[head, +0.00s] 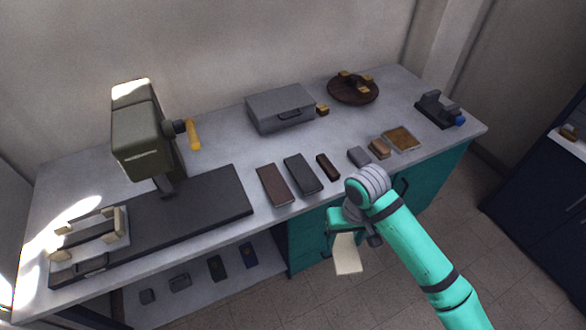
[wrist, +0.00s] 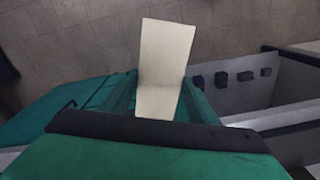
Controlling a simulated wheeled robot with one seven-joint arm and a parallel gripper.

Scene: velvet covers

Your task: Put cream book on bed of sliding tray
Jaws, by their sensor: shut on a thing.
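The cream book (head: 347,254) hangs below my gripper (head: 343,230), in front of the bench's front edge and above the floor. In the wrist view the cream book (wrist: 163,70) sticks out from between the jaws of my gripper (wrist: 158,98), which is shut on it. The sliding tray (head: 88,240) is at the left end of the bench in the head view. It looks like a pale plate with tan blocks along its sides and a dark handle at the front, on a dark rail (head: 195,212). The cream book is well to the right of it.
A dark green press-like machine (head: 148,135) with a yellow handle stands behind the rail. A brown book (head: 272,186) and a dark book (head: 303,174) lie near the front edge. A grey case (head: 281,108) and round brown stand (head: 353,90) are behind. A lower shelf (head: 200,285) holds small items.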

